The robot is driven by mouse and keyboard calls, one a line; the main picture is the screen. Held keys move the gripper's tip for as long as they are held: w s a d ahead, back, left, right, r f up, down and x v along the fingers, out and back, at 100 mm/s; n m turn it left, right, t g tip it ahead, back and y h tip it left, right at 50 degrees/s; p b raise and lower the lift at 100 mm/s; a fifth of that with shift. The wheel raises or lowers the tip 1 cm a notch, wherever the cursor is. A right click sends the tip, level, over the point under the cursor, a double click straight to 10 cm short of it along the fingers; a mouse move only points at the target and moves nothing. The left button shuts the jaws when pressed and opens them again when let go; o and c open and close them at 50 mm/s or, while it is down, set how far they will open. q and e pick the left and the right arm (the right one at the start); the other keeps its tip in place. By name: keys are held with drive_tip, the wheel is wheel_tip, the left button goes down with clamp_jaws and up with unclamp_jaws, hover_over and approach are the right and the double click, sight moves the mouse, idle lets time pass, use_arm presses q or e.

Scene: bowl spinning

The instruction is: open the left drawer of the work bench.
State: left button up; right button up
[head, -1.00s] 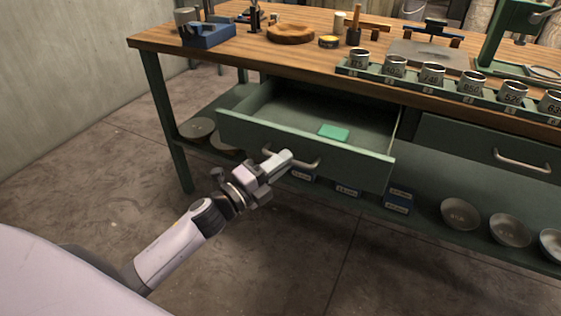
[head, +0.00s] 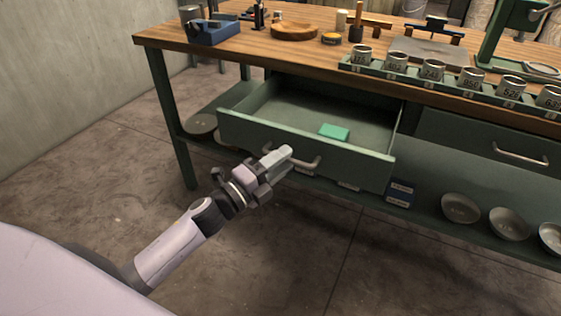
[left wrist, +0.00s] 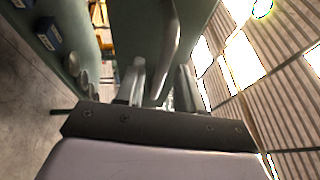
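The left drawer (head: 300,147) of the green work bench is pulled well out, with its inside showing. A green block (head: 334,132) lies in it. Its curved metal handle (head: 307,164) is on the front panel. My left gripper (head: 279,156) is at the left end of this handle. In the left wrist view the handle (left wrist: 171,45) passes between the two fingers of my left gripper (left wrist: 161,82), which appear closed about it; the exact contact is hard to see. My right gripper is not in view.
The wooden bench top (head: 230,55) holds a row of numbered cups (head: 432,70) and tools. A shut right drawer (head: 480,145) has its own handle. Bowls (head: 460,207) and small boxes stand on the lower shelf. The concrete floor (head: 100,190) at the left is clear.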

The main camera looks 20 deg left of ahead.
use_arm(q)
drive_tip(key=v, duration=0.7)
idle(0.6)
drive_tip(key=s+d+f+n+g+y, duration=0.2)
drive_tip(key=s+f+n+g+y, duration=0.1)
drive_tip(key=s+f+n, duration=0.6)
drive_tip(key=s+d+f+n+g+y, duration=0.35)
drive_tip(key=s+f+n, duration=0.3)
drive_tip(key=n, duration=0.45)
wheel_tip(320, 180, up, 9)
drive_tip(key=s+n+g+p, duration=0.1)
drive_tip(key=p, duration=1.2)
drive_tip(key=shift+s+a+p, duration=0.4)
drive_tip(key=shift+a, duration=0.05)
